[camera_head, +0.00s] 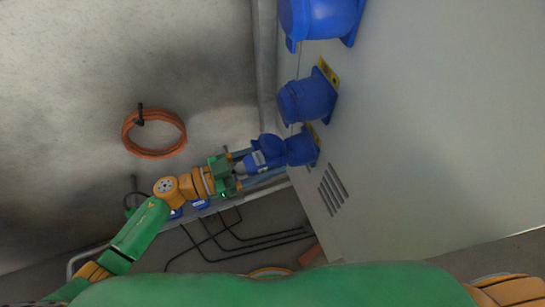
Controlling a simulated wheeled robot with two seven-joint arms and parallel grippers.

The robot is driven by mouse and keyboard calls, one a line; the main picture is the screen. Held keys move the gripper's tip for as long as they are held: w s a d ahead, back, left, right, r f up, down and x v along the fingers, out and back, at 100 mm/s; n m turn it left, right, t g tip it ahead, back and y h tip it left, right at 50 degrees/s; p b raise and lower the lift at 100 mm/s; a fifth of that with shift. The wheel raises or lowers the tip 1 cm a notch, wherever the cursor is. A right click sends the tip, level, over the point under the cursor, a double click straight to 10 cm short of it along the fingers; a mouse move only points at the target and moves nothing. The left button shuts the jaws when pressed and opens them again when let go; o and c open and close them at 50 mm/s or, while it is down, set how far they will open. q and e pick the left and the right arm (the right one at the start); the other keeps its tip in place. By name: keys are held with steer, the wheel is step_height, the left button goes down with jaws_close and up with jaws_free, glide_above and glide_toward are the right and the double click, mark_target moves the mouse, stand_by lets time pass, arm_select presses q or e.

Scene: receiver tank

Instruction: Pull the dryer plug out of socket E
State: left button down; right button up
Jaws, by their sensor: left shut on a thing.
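My left gripper (266,164) reaches in from the left, its two grey-blue fingers on either side of a blue plug (258,160) with a pale label. It is shut on this plug. The plug's front end meets a blue socket (303,147) on the pale cabinet wall, the lowest in view of the row. How deep the plug sits in it cannot be told. The socket letter is too small to read, so I cannot confirm that it is E. My right gripper is not in view.
Two more blue sockets (307,98) (322,18) sit above on the cabinet (430,130), which has vent slots (333,188). An orange coil (154,133) hangs on the concrete wall. Dark cables (240,238) lie below. A grey vertical pipe (265,60) runs beside the sockets.

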mark_target(245, 168)
arm_select(q)
steer(key=shift+v, duration=2.55)
steer(key=c, duration=0.7)
jaws_free()
jaws_close()
